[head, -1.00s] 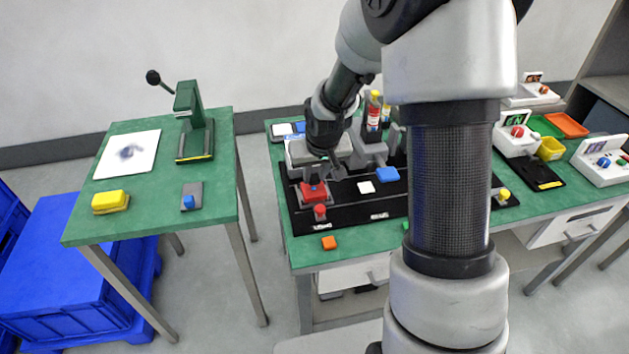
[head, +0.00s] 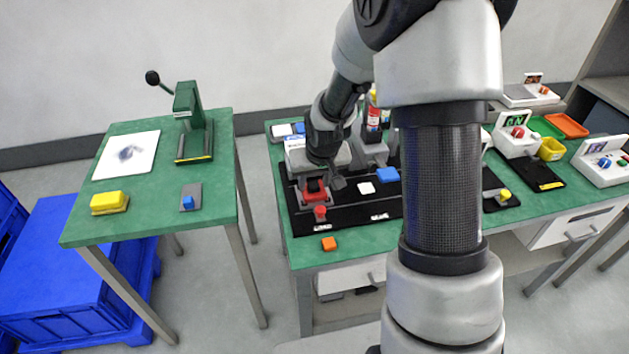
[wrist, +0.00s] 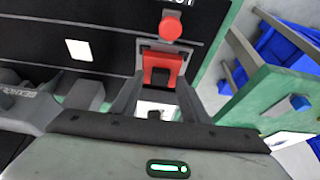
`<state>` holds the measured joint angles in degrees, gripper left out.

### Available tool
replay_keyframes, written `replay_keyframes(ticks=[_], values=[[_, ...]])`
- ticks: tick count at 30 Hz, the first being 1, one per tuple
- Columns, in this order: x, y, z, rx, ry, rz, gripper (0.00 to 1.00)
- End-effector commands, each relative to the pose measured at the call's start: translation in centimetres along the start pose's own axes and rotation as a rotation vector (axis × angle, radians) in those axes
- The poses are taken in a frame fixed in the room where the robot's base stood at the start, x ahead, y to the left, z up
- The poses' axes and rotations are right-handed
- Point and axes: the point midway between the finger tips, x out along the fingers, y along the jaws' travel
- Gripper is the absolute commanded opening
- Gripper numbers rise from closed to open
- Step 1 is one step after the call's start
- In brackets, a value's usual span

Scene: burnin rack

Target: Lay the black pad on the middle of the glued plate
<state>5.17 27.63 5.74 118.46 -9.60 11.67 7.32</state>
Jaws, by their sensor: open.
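My gripper (wrist: 157,90) is open in the wrist view, its two fingers apart near a red block (wrist: 161,60). A dark patch (wrist: 160,77) shows within the red block, between the fingers; it may be the black pad, but I cannot tell for sure. In the head view the red block (head: 314,195) has a dark top (head: 316,184), and my gripper (head: 337,182) is close to its right. A white square plate (head: 366,188) lies on the black mat to the right; it also shows in the wrist view (wrist: 79,50). I cannot tell whether it bears glue.
A red knob (head: 320,211) stands in front of the red block. A blue block (head: 388,174) lies beyond the white plate. An orange cube (head: 328,244) sits near the front edge. A separate green table (head: 150,215) stands left across a gap.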

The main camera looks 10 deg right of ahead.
Motion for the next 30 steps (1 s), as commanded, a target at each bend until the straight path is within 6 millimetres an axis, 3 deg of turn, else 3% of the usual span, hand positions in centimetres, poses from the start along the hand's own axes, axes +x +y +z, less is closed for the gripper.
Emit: replay_keyframes(ticks=[15,23,26,30], values=[[-9.8,0.1,-0.2,0.001,0.005,0.001,0.41],[-12.7,0.0,-0.1,-0.001,0.004,0.003,0.41],[-15.2,0.1,0.4,-0.006,0.015,0.017,0.41],[-21.6,0.2,2.5,-0.009,0.041,0.043,0.41]])
